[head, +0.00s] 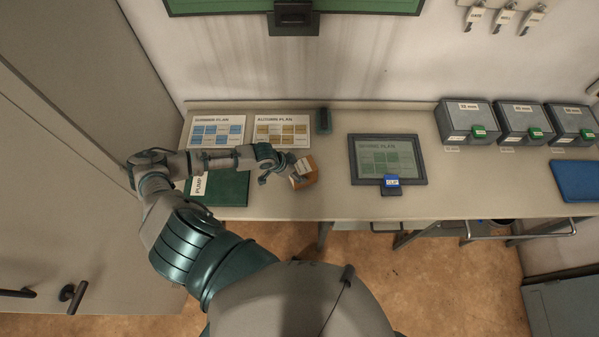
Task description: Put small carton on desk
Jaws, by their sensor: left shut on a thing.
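The small carton (306,172) is orange-brown with a pale label and sits tilted at the tip of my left gripper (277,170). My left gripper is shut on its left side. The carton shows over the front half of the desk (330,205), right of the green book. I cannot tell whether its underside touches the desk top. My right gripper is not in view.
A green book (228,190) lies under my left forearm. Plan sheets (282,131) lie behind it. A framed tablet (388,159) with a blue-labelled clip (391,186) is right of the carton. Bare desk lies between carton and tablet.

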